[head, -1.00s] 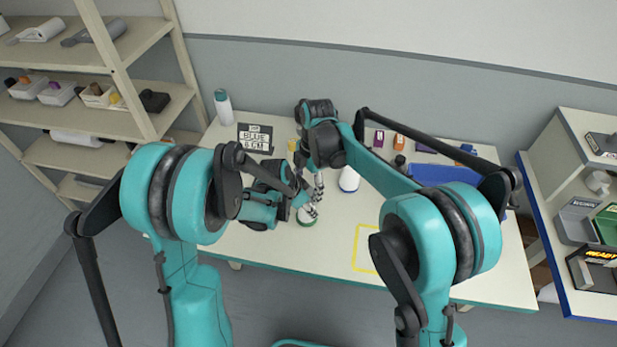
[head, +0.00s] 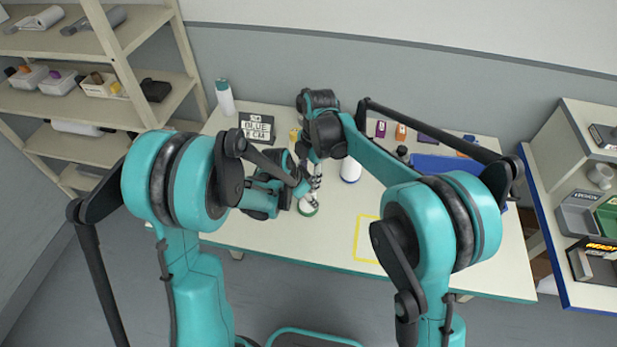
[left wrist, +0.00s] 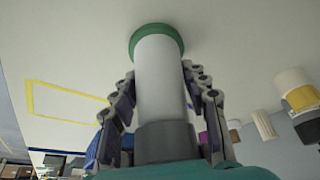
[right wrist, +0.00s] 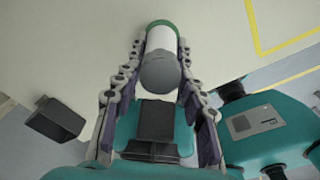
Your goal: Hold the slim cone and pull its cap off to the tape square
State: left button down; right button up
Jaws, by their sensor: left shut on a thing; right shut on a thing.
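The slim cone (head: 309,208) stands upright on the table, white with a green base ring and a dark grey cap (right wrist: 160,72). In the left wrist view its white body (left wrist: 160,80) lies between the fingers of my left gripper (left wrist: 160,92), which is shut on it from the side. My right gripper (right wrist: 158,65) reaches down from above, with its fingers on both sides of the grey cap, shut on it. In the head view my fingers hide most of the cap. The yellow tape square (head: 366,240) lies empty on the table to the right.
A white cone with a blue base (head: 350,172) stands just behind my right gripper. A sign (head: 256,127) reading "BLUE 6 CM" and a white bottle (head: 225,100) stand at the back left. A blue tray (head: 430,163) is at the right. The table around the tape square is clear.

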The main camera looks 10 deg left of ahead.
aim_at(309, 180)
jog(key=shift+r, duration=1.95)
grip_shut()
jog(key=o, duration=1)
grip_release()
